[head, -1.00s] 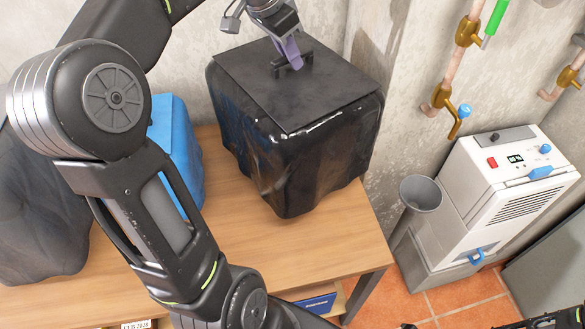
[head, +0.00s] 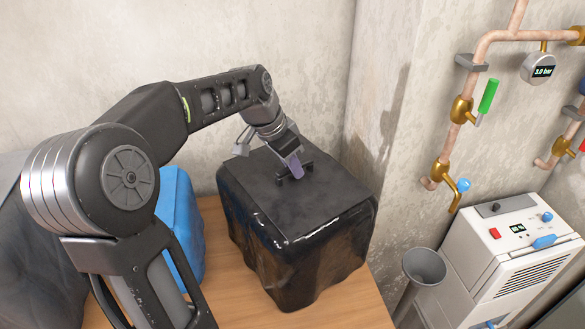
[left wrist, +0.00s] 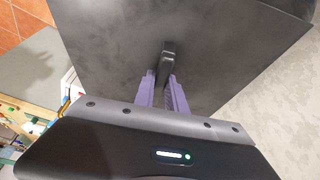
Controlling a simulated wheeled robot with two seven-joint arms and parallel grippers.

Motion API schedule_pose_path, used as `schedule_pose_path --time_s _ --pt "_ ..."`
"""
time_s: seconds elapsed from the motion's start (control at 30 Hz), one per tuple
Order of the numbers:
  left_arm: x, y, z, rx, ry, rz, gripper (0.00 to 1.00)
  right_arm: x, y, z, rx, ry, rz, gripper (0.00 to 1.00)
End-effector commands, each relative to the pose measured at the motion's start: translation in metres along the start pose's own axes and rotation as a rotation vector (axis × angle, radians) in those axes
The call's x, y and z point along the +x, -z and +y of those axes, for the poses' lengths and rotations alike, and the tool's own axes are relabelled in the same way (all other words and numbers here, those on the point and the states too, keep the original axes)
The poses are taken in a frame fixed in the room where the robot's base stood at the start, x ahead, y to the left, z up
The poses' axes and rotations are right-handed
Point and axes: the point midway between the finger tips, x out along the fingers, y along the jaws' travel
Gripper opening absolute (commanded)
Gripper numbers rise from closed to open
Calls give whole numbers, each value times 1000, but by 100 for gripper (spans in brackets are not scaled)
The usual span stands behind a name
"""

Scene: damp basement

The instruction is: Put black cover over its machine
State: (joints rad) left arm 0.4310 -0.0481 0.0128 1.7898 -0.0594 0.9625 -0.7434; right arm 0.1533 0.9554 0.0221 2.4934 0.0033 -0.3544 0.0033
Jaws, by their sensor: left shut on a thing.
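The black cover (head: 290,240) is a glossy, boxy drape with a flat square top and a small black handle in the middle. It stands upright at the right end of the wooden table, near the wall corner. My left gripper (head: 296,172) reaches down from above and is shut on the handle with its purple fingers. The left wrist view shows the fingers (left wrist: 163,92) at the handle (left wrist: 168,55), over the cover's flat top (left wrist: 210,50). Whether a machine is under the cover is hidden. My right gripper is not in view.
A blue covered shape (head: 182,225) stands left of the black cover, partly behind my left arm, with a dark grey one (head: 35,265) farther left. A white machine (head: 510,250) and a grey funnel (head: 425,268) stand at right. Pipes with valves (head: 462,108) run along the wall.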

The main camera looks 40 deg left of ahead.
Motion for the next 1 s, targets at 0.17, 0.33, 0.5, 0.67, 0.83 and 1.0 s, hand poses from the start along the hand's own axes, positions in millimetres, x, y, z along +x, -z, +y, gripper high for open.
schedule_pose_path --time_s 0.17,0.33,0.5,0.67,0.83,1.0 --pt "11 -5 0 0 0 0 0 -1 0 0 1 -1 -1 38" --pt "11 -5 0 0 0 1 0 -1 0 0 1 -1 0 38" --pt "14 -6 0 0 0 0 17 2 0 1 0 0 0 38" --pt "14 -6 0 0 0 0 30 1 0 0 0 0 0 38" --pt "13 -6 0 0 0 0 38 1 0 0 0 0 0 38" --pt "13 -6 0 0 0 0 38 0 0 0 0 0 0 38"
